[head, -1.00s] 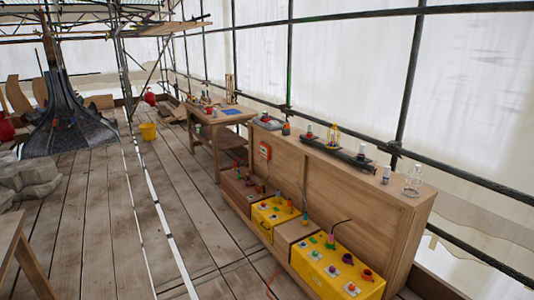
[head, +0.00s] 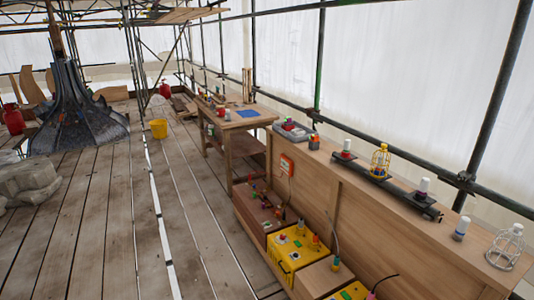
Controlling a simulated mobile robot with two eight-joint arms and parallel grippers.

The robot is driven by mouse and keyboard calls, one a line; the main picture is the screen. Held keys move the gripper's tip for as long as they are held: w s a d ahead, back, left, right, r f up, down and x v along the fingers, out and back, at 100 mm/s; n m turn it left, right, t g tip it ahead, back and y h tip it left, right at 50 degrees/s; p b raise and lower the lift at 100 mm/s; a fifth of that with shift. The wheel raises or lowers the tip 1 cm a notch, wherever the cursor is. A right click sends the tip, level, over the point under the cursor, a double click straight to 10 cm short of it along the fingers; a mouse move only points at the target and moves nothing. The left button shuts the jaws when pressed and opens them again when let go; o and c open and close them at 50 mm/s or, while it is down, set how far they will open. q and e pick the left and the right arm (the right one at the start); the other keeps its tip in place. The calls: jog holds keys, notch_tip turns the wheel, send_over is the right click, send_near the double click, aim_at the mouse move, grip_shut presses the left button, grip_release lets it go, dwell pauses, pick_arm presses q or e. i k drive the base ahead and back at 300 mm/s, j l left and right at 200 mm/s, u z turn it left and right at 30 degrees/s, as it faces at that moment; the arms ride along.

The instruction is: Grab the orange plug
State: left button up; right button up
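A small orange plug-like piece (head: 316,241) stands at the right side of the top of a yellow box (head: 284,268), low along the wooden bench front. Other small coloured pieces stand near it on the same box; they are too small to tell apart surely. An orange wall box (head: 286,165) with a cable hanging from it is fixed to the bench panel above. Neither of my grippers is in view.
A long wooden bench (head: 400,215) runs down the right side, with caged lamps and a dark rail on top. A brown box (head: 258,212) and another yellow box (head: 350,291) flank the first. A worktable (head: 240,122) stands beyond.

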aim_at(315, 243)
jog(key=i, duration=0.5)
jog(key=i+j+z, duration=0.1)
jog(key=i, duration=0.45)
jog(key=i+j+z, duration=0.1)
jog(key=i, duration=0.4)
jog(key=i+z, duration=0.3)
jog(key=z, duration=0.15)
jog(key=i+z, duration=0.45)
jog(key=k+j, duration=0.05)
jog(key=k, duration=0.1)
